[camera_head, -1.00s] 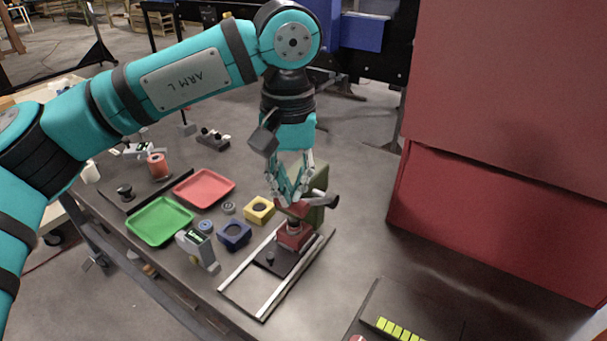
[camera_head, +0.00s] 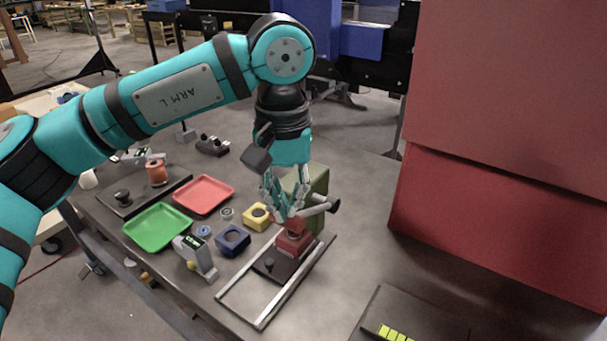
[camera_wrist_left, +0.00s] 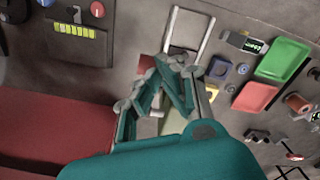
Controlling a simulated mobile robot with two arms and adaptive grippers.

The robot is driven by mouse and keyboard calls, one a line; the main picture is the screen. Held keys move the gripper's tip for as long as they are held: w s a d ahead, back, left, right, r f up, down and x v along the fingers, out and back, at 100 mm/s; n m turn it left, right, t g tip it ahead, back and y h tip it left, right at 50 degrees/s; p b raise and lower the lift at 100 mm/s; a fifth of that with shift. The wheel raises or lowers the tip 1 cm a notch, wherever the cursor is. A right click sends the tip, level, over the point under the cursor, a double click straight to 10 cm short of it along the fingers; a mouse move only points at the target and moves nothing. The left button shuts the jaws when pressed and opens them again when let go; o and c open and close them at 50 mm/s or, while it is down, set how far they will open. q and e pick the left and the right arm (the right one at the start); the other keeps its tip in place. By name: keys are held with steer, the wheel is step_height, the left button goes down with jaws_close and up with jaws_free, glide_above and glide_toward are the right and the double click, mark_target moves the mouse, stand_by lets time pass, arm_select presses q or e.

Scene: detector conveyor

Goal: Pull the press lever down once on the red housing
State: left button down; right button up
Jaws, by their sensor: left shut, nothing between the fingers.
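The press has an olive-green body (camera_head: 318,182) and a grey lever with a black knob (camera_head: 334,206) that sticks out to the right. The red housing (camera_head: 296,240) sits low in the press, on a dark base between two pale rails. My left gripper (camera_head: 284,213) is shut and empty, just above the red housing and left of the lever knob. Its fingers hide part of the press head, and I cannot tell whether they touch the lever. The closed fingers also show in the left wrist view (camera_wrist_left: 174,68). My right gripper is not in view.
A blue block (camera_head: 233,239) and a yellow block (camera_head: 256,216) stand left of the press. A large red cabinet (camera_head: 495,225) stands to the right.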

arm_select(q)
steer(key=shift+s+a+f+b, duration=0.15)
steer(key=shift+s+f+b, duration=0.05)
steer(key=shift+f+b, duration=0.3)
steer(key=shift+s+a+f+b, duration=0.15)
steer(key=shift+s+f+b, duration=0.05)
steer(key=shift+f+b, duration=0.3)
steer(key=shift+f, duration=0.1)
steer(key=shift+s+a+f+b, duration=0.1)
steer(key=shift+s+f+b, duration=0.05)
steer(key=shift+f+b, duration=0.35)
steer(key=shift+s+a+f+b, duration=0.1)
steer(key=shift+f+b, duration=0.3)
steer(key=shift+b, duration=0.05)
steer(key=shift+s+f+b, duration=0.15)
steer(key=shift+f+b, duration=0.8)
steer(key=shift+f, duration=0.25)
